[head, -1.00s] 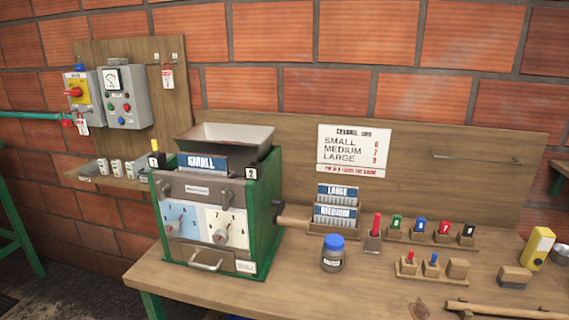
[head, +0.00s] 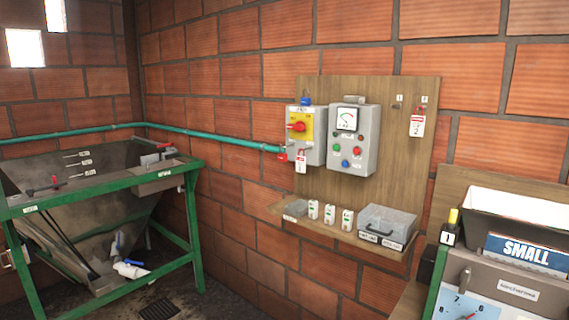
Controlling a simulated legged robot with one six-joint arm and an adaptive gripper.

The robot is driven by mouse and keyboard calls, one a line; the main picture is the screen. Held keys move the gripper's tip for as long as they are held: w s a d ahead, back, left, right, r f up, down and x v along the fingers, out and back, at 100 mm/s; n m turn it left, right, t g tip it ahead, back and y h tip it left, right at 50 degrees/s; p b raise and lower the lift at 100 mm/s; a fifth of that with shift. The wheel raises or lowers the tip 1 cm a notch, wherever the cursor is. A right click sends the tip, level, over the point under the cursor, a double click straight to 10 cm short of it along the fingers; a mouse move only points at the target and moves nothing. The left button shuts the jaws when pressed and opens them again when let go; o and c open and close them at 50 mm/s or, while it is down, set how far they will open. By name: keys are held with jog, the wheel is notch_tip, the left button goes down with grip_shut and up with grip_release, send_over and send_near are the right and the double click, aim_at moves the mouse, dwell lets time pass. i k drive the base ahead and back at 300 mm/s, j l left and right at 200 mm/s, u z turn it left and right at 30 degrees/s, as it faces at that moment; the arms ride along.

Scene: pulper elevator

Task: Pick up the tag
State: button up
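A white and red tag (head: 416,126) hangs from a hook at the upper right of the wooden wall panel (head: 385,115). Small number labels sit above the hooks. A second red and white tag (head: 301,163) hangs below the grey switch box with the yellow plate and red handle (head: 299,127). Which of the two the task means, I cannot tell. My gripper is not in view.
A control box (head: 352,139) with a dial stands beside the switch box. A shelf (head: 340,233) below holds small labelled items and a grey case (head: 387,224). A green-framed tank (head: 90,200) stands left; the pulper (head: 495,270) stands lower right.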

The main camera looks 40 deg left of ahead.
aim_at(301, 161)
jog(key=j, duration=2.2)
jog(key=i+j, duration=0.15)
jog(key=j, duration=0.25)
jog(key=i+j, duration=0.15)
jog(key=j, duration=0.25)
jog(key=i+j, duration=0.15)
jog(key=j, duration=0.25)
